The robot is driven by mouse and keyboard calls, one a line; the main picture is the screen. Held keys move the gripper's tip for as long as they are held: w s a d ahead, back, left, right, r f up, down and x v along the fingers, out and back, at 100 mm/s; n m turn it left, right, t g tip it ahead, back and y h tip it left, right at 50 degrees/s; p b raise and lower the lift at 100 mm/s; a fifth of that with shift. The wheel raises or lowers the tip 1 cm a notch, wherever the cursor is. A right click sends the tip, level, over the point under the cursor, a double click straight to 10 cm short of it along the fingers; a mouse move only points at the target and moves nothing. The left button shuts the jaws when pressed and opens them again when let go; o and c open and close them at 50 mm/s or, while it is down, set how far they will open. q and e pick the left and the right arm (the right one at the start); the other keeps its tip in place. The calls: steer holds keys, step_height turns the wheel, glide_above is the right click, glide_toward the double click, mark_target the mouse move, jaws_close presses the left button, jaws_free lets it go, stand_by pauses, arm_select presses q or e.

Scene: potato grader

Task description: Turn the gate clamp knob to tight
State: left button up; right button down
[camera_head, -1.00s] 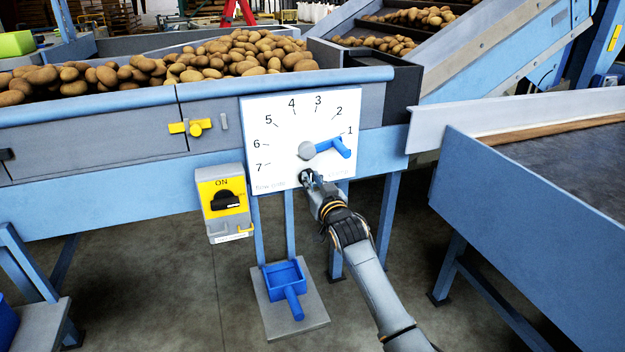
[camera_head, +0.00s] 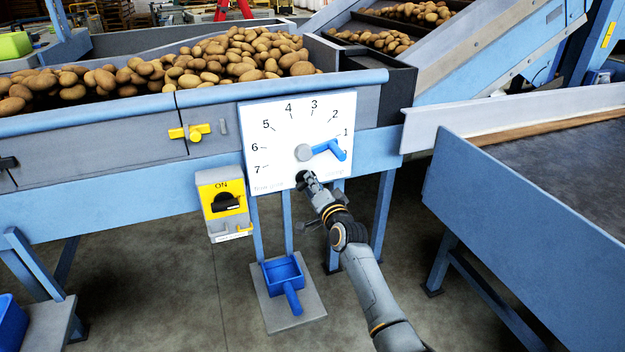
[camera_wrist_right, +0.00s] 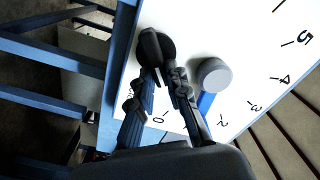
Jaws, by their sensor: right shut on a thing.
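The gate clamp knob (camera_head: 300,176) is a small black knob low on the white dial plate (camera_head: 262,125), mostly hidden by my right gripper (camera_head: 309,180). In the right wrist view the black knob (camera_wrist_right: 152,44) shows between and beyond the fingertips. My right gripper (camera_wrist_right: 160,66) is shut on it. The blue gate lever (camera_head: 329,149) on its grey hub (camera_head: 303,153) sits just above and points near the 1. The knob's tight and loose marks cannot be read. My left gripper is not in view.
A yellow switch box (camera_head: 222,205) marked ON hangs left of the plate. A yellow latch (camera_head: 195,132) is on the trough wall. A blue pedal (camera_head: 285,275) stands on the floor below. A blue-sided table (camera_head: 510,210) stands close on the right.

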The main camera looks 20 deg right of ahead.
steer(key=m, duration=0.3)
steer(key=f+m, duration=0.1)
steer(key=m, duration=0.3)
steer(key=shift+d, duration=0.15)
steer(key=shift+m, duration=0.4)
steer(key=c, duration=1.3)
jaws_free()
steer(key=shift+f, duration=0.1)
steer(key=s, duration=1.2)
steer(key=shift+d, duration=0.25)
